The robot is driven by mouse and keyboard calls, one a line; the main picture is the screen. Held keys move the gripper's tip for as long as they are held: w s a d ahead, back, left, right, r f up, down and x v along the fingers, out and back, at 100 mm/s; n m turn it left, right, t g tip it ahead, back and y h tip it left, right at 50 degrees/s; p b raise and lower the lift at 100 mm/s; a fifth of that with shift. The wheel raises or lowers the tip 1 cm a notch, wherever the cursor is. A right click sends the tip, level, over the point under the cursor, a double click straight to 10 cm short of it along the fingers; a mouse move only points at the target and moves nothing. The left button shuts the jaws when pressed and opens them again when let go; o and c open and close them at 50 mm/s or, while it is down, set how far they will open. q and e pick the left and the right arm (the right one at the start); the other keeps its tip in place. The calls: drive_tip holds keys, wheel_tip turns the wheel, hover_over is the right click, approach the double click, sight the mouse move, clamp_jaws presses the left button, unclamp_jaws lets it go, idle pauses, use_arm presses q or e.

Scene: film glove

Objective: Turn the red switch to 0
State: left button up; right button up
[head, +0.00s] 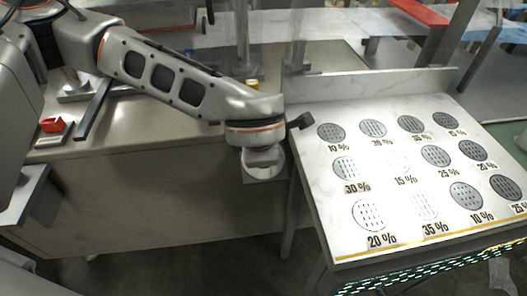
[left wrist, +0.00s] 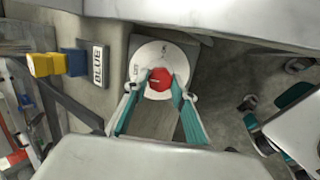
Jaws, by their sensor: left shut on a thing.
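The red switch (left wrist: 161,82) is a small red knob at the middle of a round white dial (left wrist: 145,60) in the left wrist view. The dial carries small dark marks, too small to read. My left gripper (left wrist: 161,78) has its two teal fingers on either side of the knob and is shut on it. In the head view my left gripper (head: 263,158) reaches down to the dial (head: 268,170) at the bench's right end. The knob is hidden there. Teal and white parts at the right of the wrist view may be my right gripper (left wrist: 275,122); its jaw state is unclear.
A grey bench (head: 140,125) holds a small red object (head: 53,125) at left. A white slanted board (head: 320,185) with round perforated patches and percent labels stands close at right.

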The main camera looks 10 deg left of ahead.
use_arm(q)
drive_tip(key=shift+n, duration=0.3)
drive_tip(key=o, duration=1.1)
drive_tip(key=shift+r, duration=0.1)
drive_tip(key=v, duration=1.1)
drive_tip(key=shift+s+d+r, duration=0.1)
drive_tip(key=shift+s+r, duration=0.15)
drive_tip(key=shift+r, duration=0.05)
